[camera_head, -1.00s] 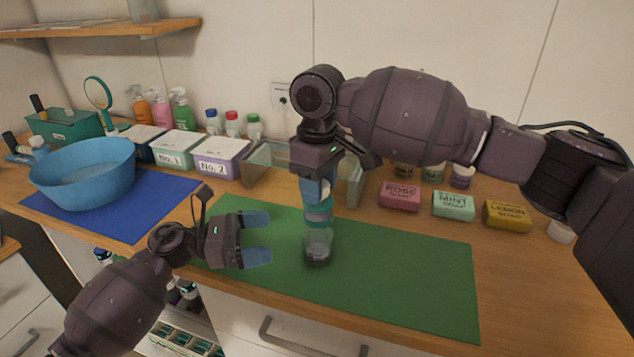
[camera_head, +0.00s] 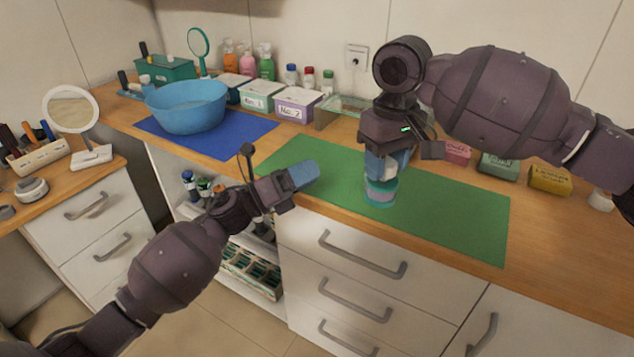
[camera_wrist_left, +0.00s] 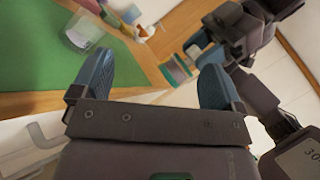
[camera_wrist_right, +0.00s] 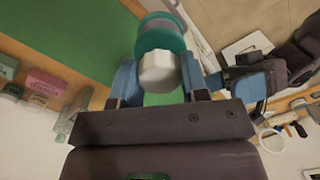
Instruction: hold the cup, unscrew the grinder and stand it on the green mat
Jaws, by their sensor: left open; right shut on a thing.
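My right gripper (camera_head: 385,165) is shut on the grinder (camera_head: 380,190), pointing down over the green mat (camera_head: 450,212). The grinder shows teal and purple bands in the head view. In the right wrist view its white faceted part (camera_wrist_right: 160,72) sits between the fingers. I see no clear part below the bands, and I cannot tell whether the grinder touches the mat. My left gripper (camera_head: 302,178) is open and empty at the mat's near left side, pointing towards the grinder. I cannot surely pick out the cup; a clear object (camera_wrist_left: 82,30) shows in the left wrist view.
A blue bowl (camera_head: 188,112) stands on a blue mat (camera_head: 235,140) at left. Soaps (camera_head: 498,163) stand behind the mat at right. Drawers lie below the front edge. The mat's right part is clear.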

